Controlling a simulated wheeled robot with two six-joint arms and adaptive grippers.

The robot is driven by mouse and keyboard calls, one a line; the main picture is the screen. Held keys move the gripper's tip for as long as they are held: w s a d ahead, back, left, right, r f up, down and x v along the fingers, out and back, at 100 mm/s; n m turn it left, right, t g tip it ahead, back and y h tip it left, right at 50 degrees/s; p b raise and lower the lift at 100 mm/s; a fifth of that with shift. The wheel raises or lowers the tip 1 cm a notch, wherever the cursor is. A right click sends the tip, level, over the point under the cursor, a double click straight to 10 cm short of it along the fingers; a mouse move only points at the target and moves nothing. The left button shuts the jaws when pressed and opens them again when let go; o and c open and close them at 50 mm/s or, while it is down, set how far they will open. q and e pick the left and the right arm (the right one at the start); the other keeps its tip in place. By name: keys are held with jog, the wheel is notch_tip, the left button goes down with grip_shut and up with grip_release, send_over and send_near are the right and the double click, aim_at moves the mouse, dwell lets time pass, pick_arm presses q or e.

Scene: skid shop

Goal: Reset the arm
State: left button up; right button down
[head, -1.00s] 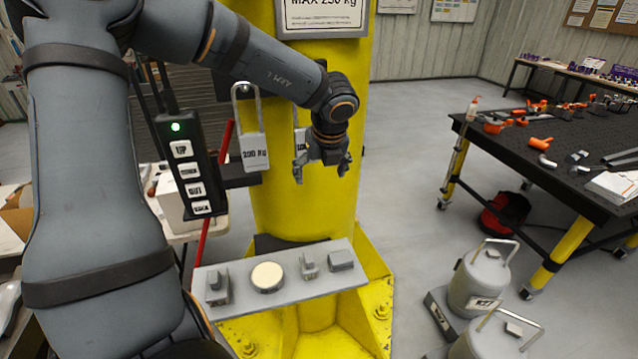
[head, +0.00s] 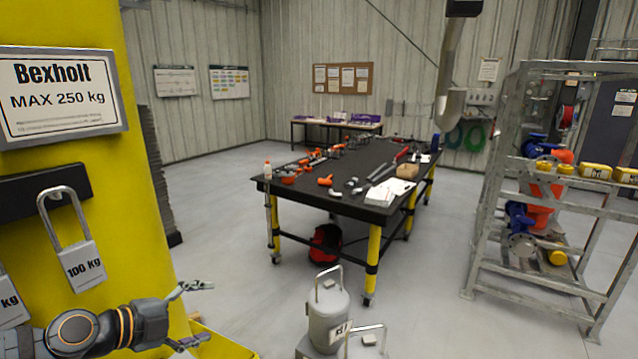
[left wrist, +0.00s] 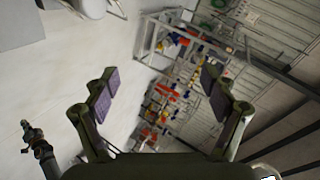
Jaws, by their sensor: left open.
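My left gripper (head: 198,314) is at the lower left of the head view, in front of the yellow column (head: 130,190). Its two fingers are spread, with nothing between them. The left wrist view also shows the gripper (left wrist: 158,92) open and empty, with floor and shelving beyond. It is below and to the right of a grey padlock-shaped weight marked 100 kg (head: 83,265) and apart from it. A small dark jointed part (left wrist: 38,148) at the lower left of the wrist view looks like my right arm's end; its fingers are too small to read.
Grey handled canisters (head: 328,310) stand low in front. A black table with yellow legs (head: 300,200) holds several tools. A metal frame (head: 490,190) with a red and blue pump stands at the right.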

pick_arm(q)
jog(key=s+a+f+n+t+y, duration=0.1)
jog(key=s+a+f+n+y, duration=0.35)
jog(key=n, duration=0.45)
jog(key=s+a+f+n+t+y, duration=0.1)
jog(key=a+f+n+t+y, duration=0.1)
jog(key=a+f+n+y, duration=0.45)
jog(key=s+d+f+n+g+h, duration=0.1)
jog(key=s+d+f+n+g, duration=0.2)
jog(key=s+d+f+g, duration=0.4)
jog(key=s+d+f+n+g+h, duration=0.1)
jog(key=s+d+f+n+g, duration=0.15)
jog(key=s+d+f, duration=0.5)
jog(key=s+a+f+b, duration=0.2)
jog(key=a+f, duration=0.1)
jog(key=f, duration=1)
jog(key=s+a+f+b, duration=0.2)
jog(key=f, duration=1.1)
jog(key=s+a+f+g+b, duration=0.1)
jog(key=s+f+g+b, duration=0.1)
jog(key=s+f, duration=1.6)
jog(key=shift+s+f+n+b, duration=0.15)
jog(key=shift+f+n+b, duration=0.15)
jog(key=shift+f+b, duration=0.35)
jog(key=shift+s+f, duration=0.1)
jog(key=shift+s, duration=0.1)
jog(key=shift+o, duration=0.4)
pick_arm(e)
notch_tip(320, 180, down, 7)
jog(key=shift+a, duration=0.45)
